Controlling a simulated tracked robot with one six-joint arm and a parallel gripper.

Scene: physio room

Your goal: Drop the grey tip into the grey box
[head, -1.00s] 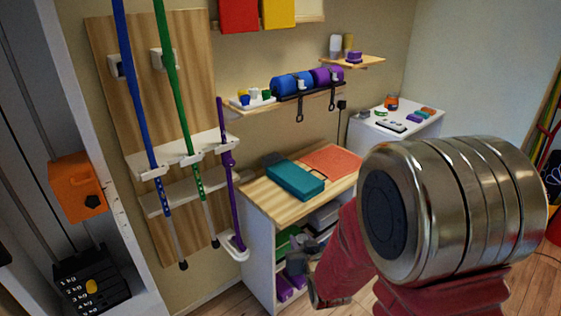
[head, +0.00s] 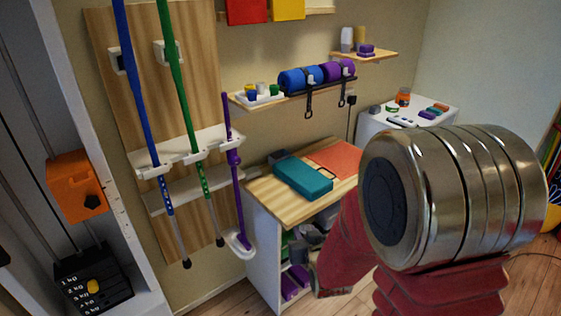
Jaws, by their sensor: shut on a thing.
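My own arm fills the right side, with a large metal joint and red links. My gripper's fingers cannot be made out; the arm hides that part of the scene. I cannot pick out the grey tip. I cannot identify the grey box with certainty; several grey and white shapes sit in the open shelves of the cabinet (head: 263,262), partly behind my arm.
A teal case (head: 303,178) and an orange-red mat (head: 336,157) lie on the cabinet's wooden top. A blue stick (head: 137,90), a green stick (head: 181,95) and a purple stick (head: 236,190) stand in a wall rack. A white cabinet (head: 443,113) stands behind.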

